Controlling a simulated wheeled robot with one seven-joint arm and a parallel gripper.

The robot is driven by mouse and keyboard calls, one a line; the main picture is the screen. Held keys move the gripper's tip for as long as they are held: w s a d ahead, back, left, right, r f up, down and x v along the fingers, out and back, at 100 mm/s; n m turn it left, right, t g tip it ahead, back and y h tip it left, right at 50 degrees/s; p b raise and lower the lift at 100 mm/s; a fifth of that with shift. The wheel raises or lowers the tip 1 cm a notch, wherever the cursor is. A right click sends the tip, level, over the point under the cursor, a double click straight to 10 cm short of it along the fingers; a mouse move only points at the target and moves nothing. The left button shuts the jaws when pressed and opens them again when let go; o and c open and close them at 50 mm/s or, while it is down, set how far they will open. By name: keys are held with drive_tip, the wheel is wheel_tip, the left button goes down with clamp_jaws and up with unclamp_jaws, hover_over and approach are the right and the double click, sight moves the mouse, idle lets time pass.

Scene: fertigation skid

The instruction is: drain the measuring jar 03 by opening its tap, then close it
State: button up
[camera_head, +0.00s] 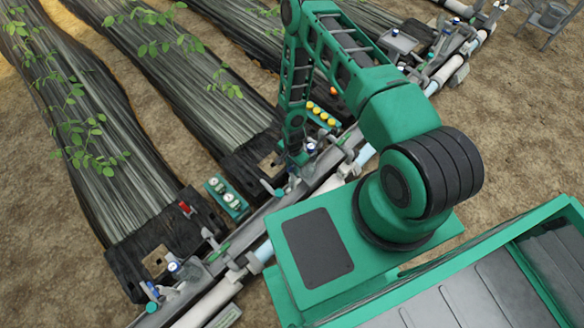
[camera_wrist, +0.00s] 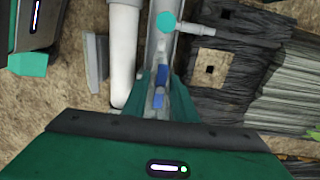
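My gripper shows in the wrist view (camera_wrist: 162,85) with two dark green fingers pointing away from the camera, a narrow gap between them. A blue tap handle (camera_wrist: 161,75) lies in line with that gap, with a second blue part (camera_wrist: 158,98) just nearer; contact with the fingers cannot be made out. In the head view my gripper (camera_head: 292,168) reaches down to the pipe line, beside a small blue-and-white fitting (camera_head: 310,149). A teal round cap (camera_wrist: 166,21) sits beyond the fingers. No number is readable, and measuring jar 03 is not clearly distinguishable.
A thick white pipe (camera_wrist: 123,50) runs left of the fingers. A grey branch pipe (camera_wrist: 235,33) leads right to black-covered beds. In the head view, a gauge panel (camera_head: 227,198), a panel with yellow knobs (camera_head: 321,115) and another blue-topped fitting (camera_head: 175,267) stand along the line.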

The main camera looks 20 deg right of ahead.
drive_tip(key=shift+o, duration=0.4)
drive_tip(key=shift+f, duration=0.25)
drive_tip(key=c, duration=0.8)
drive_tip(key=o, duration=0.8)
drive_tip(key=shift+f, duration=0.25)
